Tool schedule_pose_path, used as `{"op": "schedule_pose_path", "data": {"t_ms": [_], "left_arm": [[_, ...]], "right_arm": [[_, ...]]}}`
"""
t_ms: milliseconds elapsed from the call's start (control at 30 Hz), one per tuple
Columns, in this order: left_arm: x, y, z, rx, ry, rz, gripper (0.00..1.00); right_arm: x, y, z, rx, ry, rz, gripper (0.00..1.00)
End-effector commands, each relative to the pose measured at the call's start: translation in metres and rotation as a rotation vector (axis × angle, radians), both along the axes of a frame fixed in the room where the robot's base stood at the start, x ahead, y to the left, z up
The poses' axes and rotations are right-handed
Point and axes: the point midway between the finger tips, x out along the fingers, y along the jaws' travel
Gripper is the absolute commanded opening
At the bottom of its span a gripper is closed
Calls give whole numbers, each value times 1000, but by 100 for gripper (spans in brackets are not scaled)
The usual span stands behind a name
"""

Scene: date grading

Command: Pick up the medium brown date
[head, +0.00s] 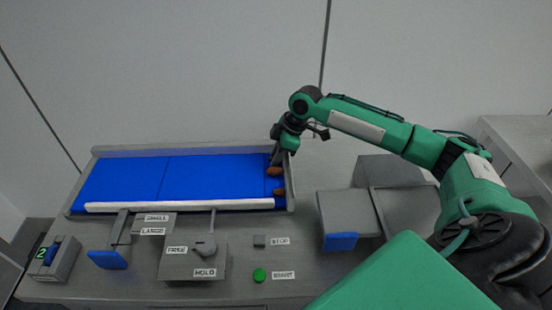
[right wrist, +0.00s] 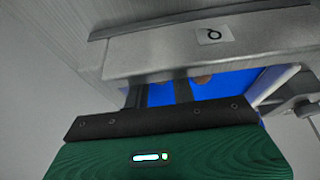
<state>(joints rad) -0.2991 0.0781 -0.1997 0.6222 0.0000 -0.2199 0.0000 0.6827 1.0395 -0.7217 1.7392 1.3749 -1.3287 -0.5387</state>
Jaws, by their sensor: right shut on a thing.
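A brown date (head: 275,171) lies at the right end of the blue belt in the head view, at the fingertips of my right gripper (head: 275,161). The right gripper points down and is shut on this date. A second brown date (head: 279,191) is just nearer the front, apart from the fingers. Their sizes are hard to compare. In the right wrist view, the two dark fingers of the right gripper (right wrist: 159,92) reach down to the belt, and part of a brown date (right wrist: 203,79) shows right of them. The held date is hidden there. My left gripper is not in view.
The blue belt (head: 120,181) is otherwise empty, with a white bar (head: 170,206) along its front. A lever box (head: 180,263), a green button (head: 259,275) and grey bins (head: 345,215) stand in front and right. A grey end wall (right wrist: 150,55) stands close to the gripper.

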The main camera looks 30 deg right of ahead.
Motion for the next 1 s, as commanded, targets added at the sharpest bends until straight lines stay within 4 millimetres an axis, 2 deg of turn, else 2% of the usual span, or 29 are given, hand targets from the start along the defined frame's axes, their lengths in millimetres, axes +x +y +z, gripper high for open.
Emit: {"op": "schedule_pose_path", "data": {"t_ms": [233, 433, 567, 767, 900, 1000], "left_arm": [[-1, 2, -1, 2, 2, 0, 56], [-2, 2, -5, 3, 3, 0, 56], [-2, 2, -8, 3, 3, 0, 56], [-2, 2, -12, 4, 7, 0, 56], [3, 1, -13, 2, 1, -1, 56], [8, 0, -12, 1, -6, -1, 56]], "right_arm": [[1, 0, 6, 1, -3, 0, 14], [1, 0, 31, 1, -5, 1, 14], [1, 0, 57, 1, -6, 0, 14], [1, 0, 109, 2, -6, 0, 14], [1, 0, 148, 2, -6, 0, 14], [1, 1, 169, 1, -6, 1, 14]]}}
